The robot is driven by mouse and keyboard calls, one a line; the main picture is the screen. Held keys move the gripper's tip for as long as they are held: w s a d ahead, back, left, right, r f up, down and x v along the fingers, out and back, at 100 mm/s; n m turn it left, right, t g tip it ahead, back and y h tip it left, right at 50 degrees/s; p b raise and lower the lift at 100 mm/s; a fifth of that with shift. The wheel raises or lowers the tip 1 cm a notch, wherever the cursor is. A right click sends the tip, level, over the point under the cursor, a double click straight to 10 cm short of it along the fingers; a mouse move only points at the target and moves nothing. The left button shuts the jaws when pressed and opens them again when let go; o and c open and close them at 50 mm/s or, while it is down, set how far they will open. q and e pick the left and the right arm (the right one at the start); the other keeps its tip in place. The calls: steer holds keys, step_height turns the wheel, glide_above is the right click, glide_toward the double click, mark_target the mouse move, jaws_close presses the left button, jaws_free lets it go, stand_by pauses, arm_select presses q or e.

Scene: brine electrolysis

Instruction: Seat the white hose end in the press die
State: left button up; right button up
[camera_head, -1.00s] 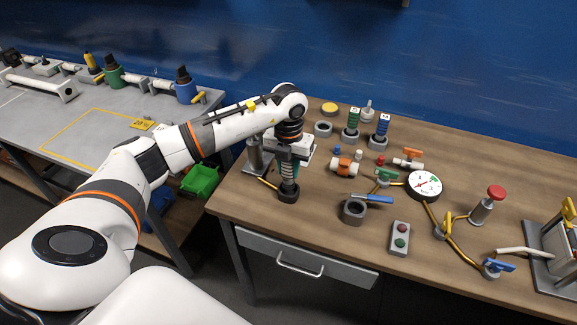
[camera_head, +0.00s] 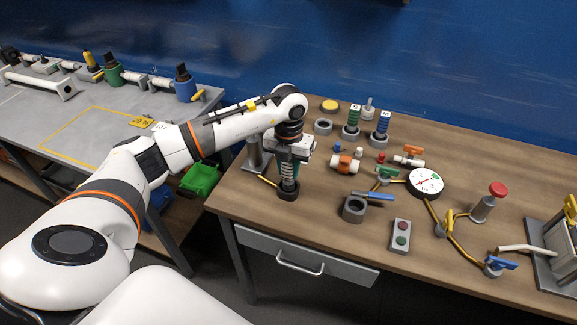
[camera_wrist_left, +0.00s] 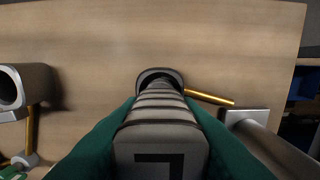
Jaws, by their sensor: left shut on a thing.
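The white hose end (camera_wrist_left: 160,115) is a pale ribbed piece with a dark mark. It is held upright between the green fingers of my left gripper (camera_head: 288,164). My left gripper is shut on it, above the front left part of the wooden table. The dark, round-cornered press die (camera_head: 287,189) stands on the table directly beneath. In the left wrist view the far end of the hose end meets the opening of the die (camera_wrist_left: 160,74). How deep it sits inside is hidden. My right gripper is not in view.
A metal post (camera_head: 257,157) stands close left of the die, with a yellow tube between. A grey cup with a blue lever (camera_head: 355,209) is to the right. Green and blue ribbed pieces (camera_head: 382,123) stand in holders behind, near an empty grey ring (camera_head: 323,126).

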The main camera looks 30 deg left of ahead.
arm_select(q)
steer(key=shift+f+b, duration=0.55)
steer(key=shift+f, duration=0.05)
stand_by(0.9)
steer(key=o, duration=1.1)
step_height(320, 180, up, 11)
steer(key=shift+f+b, duration=0.2)
steer(key=shift+b, duration=1.05)
steer(key=shift+r, duration=0.75)
